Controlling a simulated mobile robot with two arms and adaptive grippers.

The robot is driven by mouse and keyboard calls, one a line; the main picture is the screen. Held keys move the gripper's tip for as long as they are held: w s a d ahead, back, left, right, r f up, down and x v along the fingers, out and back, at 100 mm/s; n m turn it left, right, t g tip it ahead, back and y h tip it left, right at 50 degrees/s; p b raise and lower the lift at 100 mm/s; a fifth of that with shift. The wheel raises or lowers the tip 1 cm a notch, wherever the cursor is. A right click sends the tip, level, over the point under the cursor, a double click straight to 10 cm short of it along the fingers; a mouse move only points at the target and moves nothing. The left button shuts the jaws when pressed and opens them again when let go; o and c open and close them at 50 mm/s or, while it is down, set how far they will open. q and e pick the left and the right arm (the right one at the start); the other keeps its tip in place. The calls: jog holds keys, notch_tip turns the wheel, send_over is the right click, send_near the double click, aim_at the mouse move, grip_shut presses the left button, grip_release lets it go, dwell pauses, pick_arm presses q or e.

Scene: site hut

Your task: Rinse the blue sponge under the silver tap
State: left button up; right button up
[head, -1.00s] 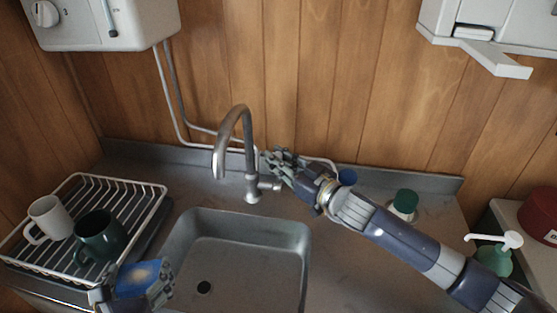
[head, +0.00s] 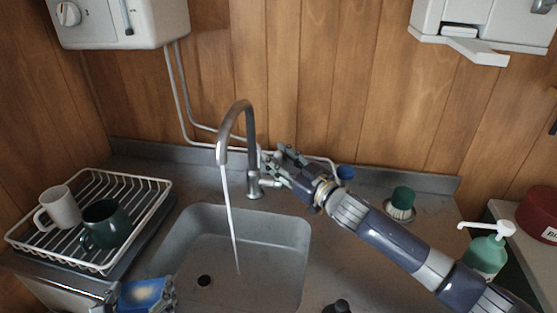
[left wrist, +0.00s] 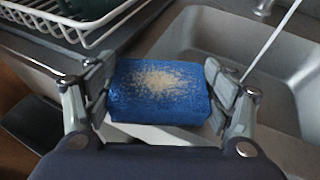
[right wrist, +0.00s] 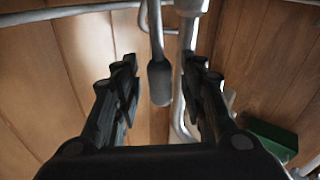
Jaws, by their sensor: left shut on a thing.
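The silver tap (head: 234,130) stands behind the sink (head: 285,222), and a thin stream of water (head: 230,215) falls from its spout into the basin. My left gripper (head: 140,299) is shut on the blue sponge (left wrist: 140,104), left of the basin and apart from the stream. The sponge's top has a pale, grainy patch. My right gripper (head: 280,162) is at the tap's right side. In the right wrist view its fingers (right wrist: 162,88) are apart, with the grey tap lever (right wrist: 159,82) between them and gaps on both sides.
A white dish rack (head: 150,211) with a white mug (head: 60,208) and a dark green mug (head: 106,225) stands left of the sink. On the right are a green-topped brush (head: 402,200), a green soap dispenser (head: 486,254) and a red tin (head: 540,213). The basin is empty.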

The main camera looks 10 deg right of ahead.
jog(key=v, duration=1.2)
dwell(0.5)
